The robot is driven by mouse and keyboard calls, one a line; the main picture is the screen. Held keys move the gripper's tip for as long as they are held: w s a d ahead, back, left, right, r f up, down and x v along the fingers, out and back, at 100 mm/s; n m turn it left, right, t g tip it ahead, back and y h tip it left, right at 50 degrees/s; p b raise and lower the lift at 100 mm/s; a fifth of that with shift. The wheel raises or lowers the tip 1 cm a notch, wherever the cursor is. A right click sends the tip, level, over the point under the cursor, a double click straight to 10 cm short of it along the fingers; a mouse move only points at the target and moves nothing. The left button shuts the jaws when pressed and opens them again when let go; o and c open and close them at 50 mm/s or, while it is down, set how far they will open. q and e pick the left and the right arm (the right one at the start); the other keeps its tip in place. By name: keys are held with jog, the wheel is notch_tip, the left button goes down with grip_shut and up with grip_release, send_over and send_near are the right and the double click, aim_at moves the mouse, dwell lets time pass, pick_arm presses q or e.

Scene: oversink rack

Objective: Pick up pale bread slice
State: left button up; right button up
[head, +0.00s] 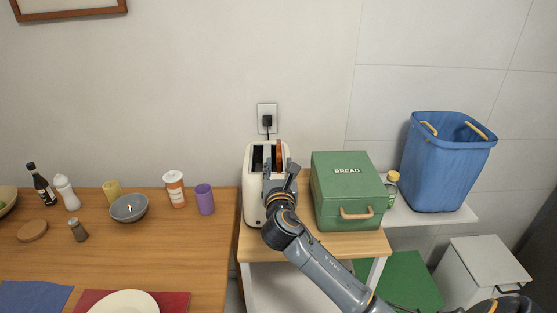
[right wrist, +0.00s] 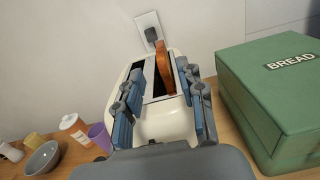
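A bread slice (head: 279,151) with a brown crust edge stands upright in the right slot of the cream toaster (head: 253,200), its top sticking out. It also shows in the right wrist view (right wrist: 163,66), where its pale face is hardly visible. My right gripper (head: 281,178) is over the front of the toaster. In the right wrist view, its two fingers (right wrist: 160,82) are spread wide, with the slice seen between them and a gap on each side. I cannot tell how far the tips are from the slice. My left gripper is not in view.
A green bread box (head: 335,192) stands close to the toaster's right on the small wooden table. A wall plug (head: 267,121) is behind it. A blue bin (head: 440,170) is further right. A purple cup (head: 205,199) and a grey bowl (head: 129,209) are on the left table.

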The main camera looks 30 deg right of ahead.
aim_at(279, 156)
jog(key=shift+x, duration=3.55)
jog(key=shift+s+f, duration=0.1)
grip_shut()
